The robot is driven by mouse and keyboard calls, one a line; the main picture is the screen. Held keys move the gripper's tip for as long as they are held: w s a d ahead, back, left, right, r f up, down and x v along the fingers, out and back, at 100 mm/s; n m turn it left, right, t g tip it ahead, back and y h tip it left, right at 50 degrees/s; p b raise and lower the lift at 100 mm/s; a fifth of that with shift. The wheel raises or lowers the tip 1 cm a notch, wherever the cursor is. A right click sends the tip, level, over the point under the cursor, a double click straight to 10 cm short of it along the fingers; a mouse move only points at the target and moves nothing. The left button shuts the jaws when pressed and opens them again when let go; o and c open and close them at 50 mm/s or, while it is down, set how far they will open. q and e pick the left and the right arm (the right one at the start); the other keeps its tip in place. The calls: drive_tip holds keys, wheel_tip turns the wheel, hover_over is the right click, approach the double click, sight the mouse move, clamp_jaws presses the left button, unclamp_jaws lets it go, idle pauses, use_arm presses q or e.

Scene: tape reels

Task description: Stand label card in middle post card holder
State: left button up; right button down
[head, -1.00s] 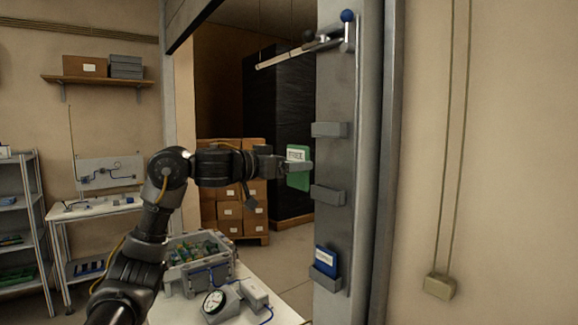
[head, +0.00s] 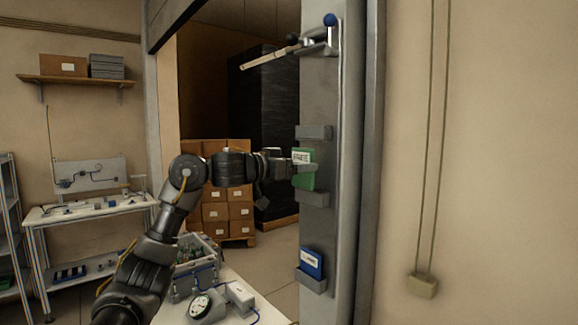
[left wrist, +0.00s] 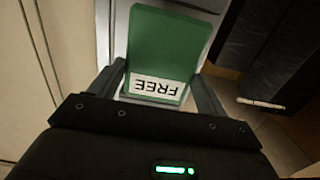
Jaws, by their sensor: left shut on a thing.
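My left gripper (head: 291,164) is shut on a green label card (head: 305,180) with a white strip. In the left wrist view the card (left wrist: 165,45) sits between the fingers and its strip reads FREE. In the head view the card is upright, just above or at the middle card holder (head: 313,199) on the grey post (head: 343,150). I cannot tell whether its lower edge is inside the holder. The upper holder (head: 314,132) is empty. The lower holder (head: 312,284) holds a blue card (head: 312,262). My right gripper is not in view.
Below the arm are a grey bin (head: 196,286) and a gauge (head: 201,305) on a bench. Stacked cartons (head: 228,212) stand behind. The wall to the right is bare except for a hanging cord box (head: 422,285).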

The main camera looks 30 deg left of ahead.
sight(301, 178)
use_arm(q)
drive_tip(key=shift+w+d+f+b, duration=0.3)
drive_tip(key=shift+w+f, duration=0.5)
drive_tip(key=shift+w, duration=0.1)
drive_tip(key=shift+w+d+f+b, duration=0.25)
drive_tip(key=shift+w+f, duration=0.5)
drive_tip(key=shift+w, duration=0.1)
drive_tip(key=shift+d+f, duration=0.1)
drive_tip(key=shift+f, duration=0.2)
drive_tip(key=o, duration=1)
